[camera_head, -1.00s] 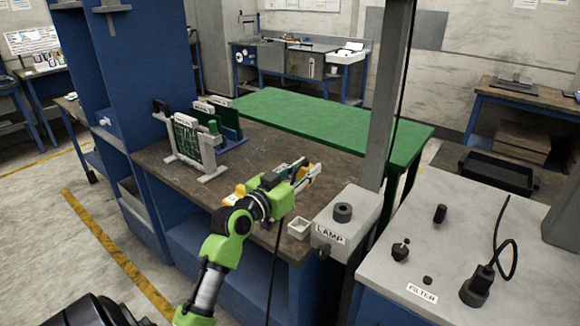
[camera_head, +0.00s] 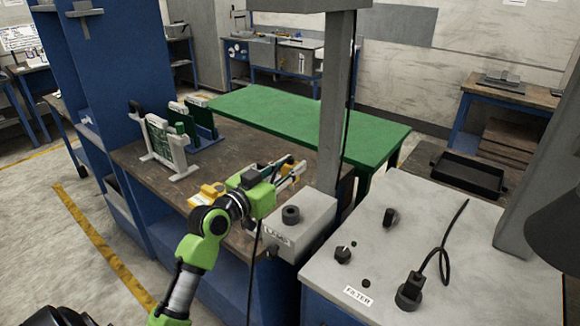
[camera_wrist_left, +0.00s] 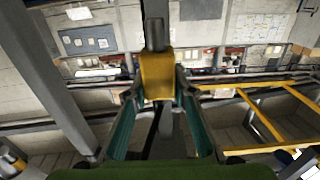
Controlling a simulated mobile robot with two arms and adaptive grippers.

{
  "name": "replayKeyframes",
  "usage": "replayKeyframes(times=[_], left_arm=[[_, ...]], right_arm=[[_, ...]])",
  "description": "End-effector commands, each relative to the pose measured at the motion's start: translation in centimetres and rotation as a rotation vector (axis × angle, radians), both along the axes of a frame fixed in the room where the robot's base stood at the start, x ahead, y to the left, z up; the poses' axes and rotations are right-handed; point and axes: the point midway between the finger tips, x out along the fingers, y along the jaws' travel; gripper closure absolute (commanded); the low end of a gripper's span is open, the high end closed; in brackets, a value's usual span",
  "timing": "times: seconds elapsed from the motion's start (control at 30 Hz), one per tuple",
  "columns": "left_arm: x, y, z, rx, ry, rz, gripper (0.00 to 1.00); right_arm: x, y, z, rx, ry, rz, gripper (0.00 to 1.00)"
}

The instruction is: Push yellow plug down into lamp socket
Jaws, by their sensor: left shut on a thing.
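In the left wrist view a yellow plug (camera_wrist_left: 157,78) with a grey cylindrical end sits between the fingertips of my left gripper (camera_wrist_left: 158,95), which is shut on it. In the head view my left gripper (camera_head: 288,173) is just behind and above the grey lamp box (camera_head: 311,227). The plug is too small to make out clearly there. The black lamp socket (camera_head: 291,214) stands on top of the lamp box, apart from the gripper. The LAMP label is partly covered by a dark cable.
A yellow item (camera_head: 207,193) lies on the brown bench (camera_head: 130,157) behind my left arm. A grey post (camera_head: 333,110) rises behind the lamp box. The cabinet (camera_head: 455,245) at right carries knobs and a black plug (camera_head: 410,291) with a cord. A dark shape (camera_head: 558,225) fills the right edge.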

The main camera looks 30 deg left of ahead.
Motion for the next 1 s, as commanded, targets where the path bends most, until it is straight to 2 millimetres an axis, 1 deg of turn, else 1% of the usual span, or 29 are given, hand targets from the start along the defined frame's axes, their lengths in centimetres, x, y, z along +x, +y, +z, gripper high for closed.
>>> replayKeyframes(times=[0.07,0.3,0.5,0.7,0.83,1.0], left_arm=[[0.0,0.0,-0.1,0.003,0.002,-0.001,1.00],[0.0,0.0,-2.0,0.001,0.000,0.000,1.00],[0.0,0.0,-4.0,0.001,0.001,0.000,1.00],[0.0,0.0,-5.5,0.001,-0.001,0.000,1.00],[0.0,0.0,-5.8,0.001,-0.001,0.000,1.00],[0.0,0.0,-5.8,0.001,-0.001,0.000,1.00]], right_arm=[[0.2,-0.3,-0.1,-0.003,-0.003,0.000,0.60],[0.8,-1.5,-1.7,-0.017,-0.011,-0.005,0.60],[0.9,-1.7,-3.4,-0.018,-0.012,-0.005,0.60],[0.9,-1.6,-4.6,-0.018,-0.013,-0.005,0.60],[0.9,-1.6,-4.9,-0.017,-0.013,-0.004,0.60],[0.9,-1.4,-4.8,-0.015,-0.014,-0.002,0.60]])
